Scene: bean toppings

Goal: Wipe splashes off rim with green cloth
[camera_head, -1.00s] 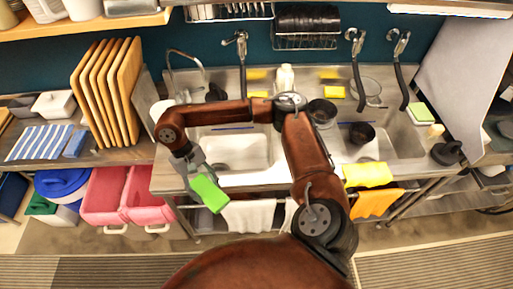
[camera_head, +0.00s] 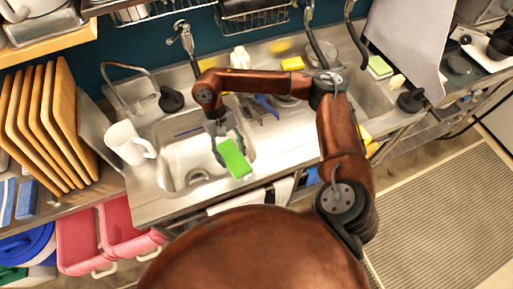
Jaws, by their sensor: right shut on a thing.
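A bright green cloth (camera_head: 234,158) is held in my right gripper (camera_head: 219,136), which is shut on it. The cloth appears flat and block-like, and it hangs over the right part of the left sink basin (camera_head: 185,158), near its front edge. I cannot tell whether it touches the metal rim (camera_head: 165,207). A white mug (camera_head: 127,143) stands on the counter left of this basin. No splashes can be made out at this size. My left gripper is not in view.
A curved faucet (camera_head: 127,68) rises behind the left basin. Wooden boards (camera_head: 45,125) stand at the left. Pink bins (camera_head: 85,240) are below the counter. A yellow sponge (camera_head: 292,63) and a white bottle (camera_head: 240,57) sit along the back ledge.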

